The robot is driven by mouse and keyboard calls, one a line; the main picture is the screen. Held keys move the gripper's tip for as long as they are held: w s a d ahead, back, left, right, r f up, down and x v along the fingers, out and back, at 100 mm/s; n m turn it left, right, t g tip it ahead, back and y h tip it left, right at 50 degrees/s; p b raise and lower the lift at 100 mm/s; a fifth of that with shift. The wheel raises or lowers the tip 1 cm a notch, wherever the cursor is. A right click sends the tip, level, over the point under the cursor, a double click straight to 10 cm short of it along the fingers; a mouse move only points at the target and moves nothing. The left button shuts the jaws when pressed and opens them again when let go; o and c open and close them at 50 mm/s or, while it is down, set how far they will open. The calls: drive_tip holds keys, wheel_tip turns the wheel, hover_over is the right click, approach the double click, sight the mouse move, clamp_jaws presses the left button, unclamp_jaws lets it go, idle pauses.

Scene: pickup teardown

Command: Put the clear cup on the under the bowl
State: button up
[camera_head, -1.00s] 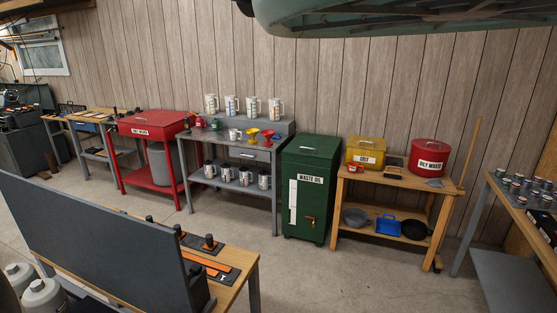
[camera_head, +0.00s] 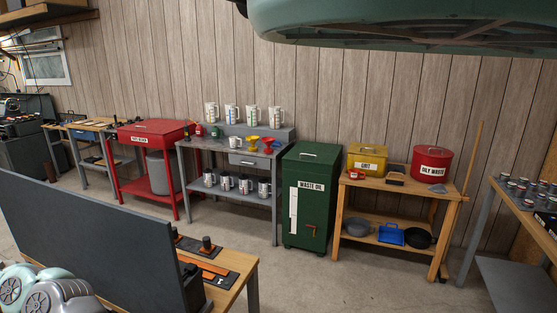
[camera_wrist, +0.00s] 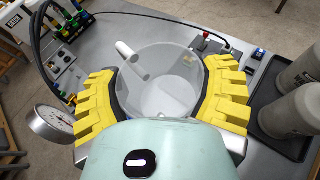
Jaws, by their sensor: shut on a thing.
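My gripper (camera_wrist: 162,100), with yellow ribbed fingers, is shut around a clear cup (camera_wrist: 168,95) in the wrist view. The cup has a handle on its upper left side, and I look down into its open mouth. The cup looks empty. A finger presses on each side of it. The gripper and this cup do not clearly show in the head view. A grey bowl (camera_head: 358,228) sits on the lower shelf of the wooden bench in the head view.
A blue tray (camera_head: 391,235) and a black pan (camera_head: 419,238) sit beside the bowl. Several clear measuring jugs (camera_head: 231,114) stand on the grey bench. In the wrist view, a gauge (camera_wrist: 52,122) is at left and grey canisters (camera_wrist: 293,110) at right. Open floor lies before the benches.

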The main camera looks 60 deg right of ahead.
drive_tip(key=s+d+b, duration=0.3)
drive_tip(key=d, duration=0.6)
wheel_tip(320, 180, up, 30)
drive_tip(key=m+t+h+p, duration=0.4)
drive_tip(key=m+p, duration=0.1)
drive_tip(key=p, duration=3)
drive_tip(key=shift+m+t+h, duration=0.4)
drive_tip(key=shift+a, duration=0.1)
drive_tip(key=shift+n+g+y, duration=2.2)
drive_tip(key=shift+n+y, duration=0.1)
drive_tip(key=shift+n, duration=0.4)
drive_tip(key=shift+s, duration=0.1)
